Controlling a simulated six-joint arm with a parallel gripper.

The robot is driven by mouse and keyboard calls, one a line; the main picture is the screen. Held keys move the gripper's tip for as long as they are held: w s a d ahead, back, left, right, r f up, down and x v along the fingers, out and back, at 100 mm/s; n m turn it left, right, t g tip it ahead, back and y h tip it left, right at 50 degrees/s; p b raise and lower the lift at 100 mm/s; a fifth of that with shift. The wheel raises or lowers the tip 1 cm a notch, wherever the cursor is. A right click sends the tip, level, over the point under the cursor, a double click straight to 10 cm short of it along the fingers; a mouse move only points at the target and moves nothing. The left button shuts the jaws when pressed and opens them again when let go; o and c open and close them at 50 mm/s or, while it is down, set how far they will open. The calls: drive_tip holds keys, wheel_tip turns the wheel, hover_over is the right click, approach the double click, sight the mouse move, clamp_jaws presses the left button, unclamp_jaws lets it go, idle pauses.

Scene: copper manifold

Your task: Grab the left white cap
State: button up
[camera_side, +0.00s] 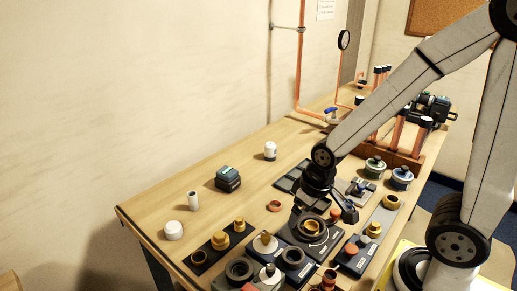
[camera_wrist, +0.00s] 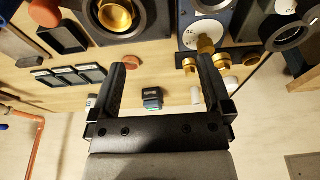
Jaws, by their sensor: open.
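Several white cylindrical pieces stand on the wooden table. In the side view, a short wide white cap (camera_side: 173,230) is farthest left, near the table's left edge. A narrow white cylinder (camera_side: 193,201) stands just behind it, and another white piece (camera_side: 270,151) stands farther back. In the wrist view, small white pieces show beyond the fingers, one near the right finger (camera_wrist: 195,95); which is which is hard to tell. My gripper (camera_wrist: 168,58) is open with nothing between its fingers. In the side view it hangs over the dark parts, right of the white pieces and apart from them.
Dark trays with brass and black rings (camera_side: 240,270) fill the front. Copper pipes (camera_side: 397,133) and two round pots stand at right. Table around the white pieces is mostly clear.

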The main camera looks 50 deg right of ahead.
drive_tip(key=shift+r, duration=0.15)
wheel_tip(320, 180, up, 5)
drive_tip(key=n+t+h, duration=0.2)
drive_tip(key=n+h, duration=0.8)
drive_tip(key=n, duration=1.1)
hover_over(170, 231)
drive_tip(key=s+d, duration=0.2)
drive_tip(key=s, duration=0.3)
drive_tip(key=w+a+n+t+h, duration=0.2)
drive_tip(key=a+n+t, duration=0.15)
drive_tip(key=a, duration=0.35)
drive_tip(key=f, duration=1.2)
drive_tip(key=shift+d+f, duration=0.2)
drive_tip(key=shift+d, duration=0.05)
drive_tip(key=shift+f, duration=0.55)
drive_tip(key=shift+x, duration=1.35)
